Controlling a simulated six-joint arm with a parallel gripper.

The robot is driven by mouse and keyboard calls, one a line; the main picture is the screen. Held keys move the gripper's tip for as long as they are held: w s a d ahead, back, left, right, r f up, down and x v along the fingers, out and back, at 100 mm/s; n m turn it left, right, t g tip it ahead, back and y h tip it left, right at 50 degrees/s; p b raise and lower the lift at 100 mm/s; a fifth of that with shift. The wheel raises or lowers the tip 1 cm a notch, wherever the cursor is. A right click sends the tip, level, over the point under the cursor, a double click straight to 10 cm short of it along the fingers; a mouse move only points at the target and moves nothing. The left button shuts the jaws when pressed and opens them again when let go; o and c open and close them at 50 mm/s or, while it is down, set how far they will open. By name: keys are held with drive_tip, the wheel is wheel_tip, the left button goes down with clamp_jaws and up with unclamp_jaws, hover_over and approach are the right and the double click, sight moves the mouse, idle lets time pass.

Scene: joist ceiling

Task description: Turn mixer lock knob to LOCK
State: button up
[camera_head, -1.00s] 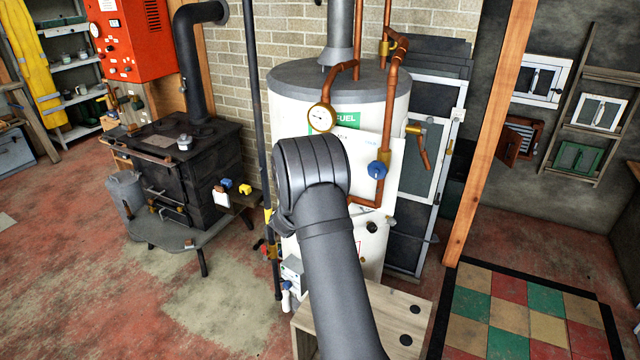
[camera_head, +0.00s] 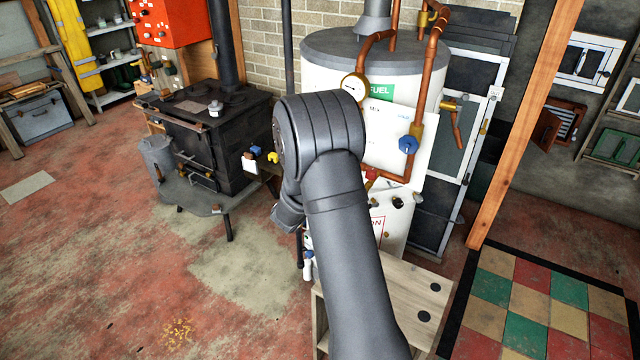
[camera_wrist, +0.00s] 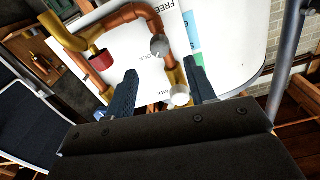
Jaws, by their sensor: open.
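In the wrist view a round grey knob (camera_wrist: 158,46) sits on a white panel (camera_wrist: 125,62) between the printed words FREE and LOCK. The direction it points is too small to tell. A pale round knob (camera_wrist: 180,96) lies nearer, beside the word MIX. My gripper (camera_wrist: 161,68) is open and empty. Its two dark fingers point toward the panel, one on each side of the view's middle. The grey knob shows beyond the fingertips; whether they touch anything is unclear. In the head view my arm covers the gripper and part of the panel (camera_head: 385,150).
Copper pipes (camera_head: 419,90) run down the white tank (camera_head: 320,72), with a blue valve handle (camera_head: 408,145) and a gauge (camera_head: 353,88). A wooden stand (camera_head: 400,290) is below. A black stove (camera_head: 215,125) stands left. Open floor lies in front.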

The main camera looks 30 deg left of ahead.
drive_tip(key=s, duration=0.6)
drive_tip(key=shift+s, duration=0.35)
drive_tip(key=w, duration=1.5)
drive_tip(key=shift+w, duration=0.4)
drive_tip(key=c, duration=1)
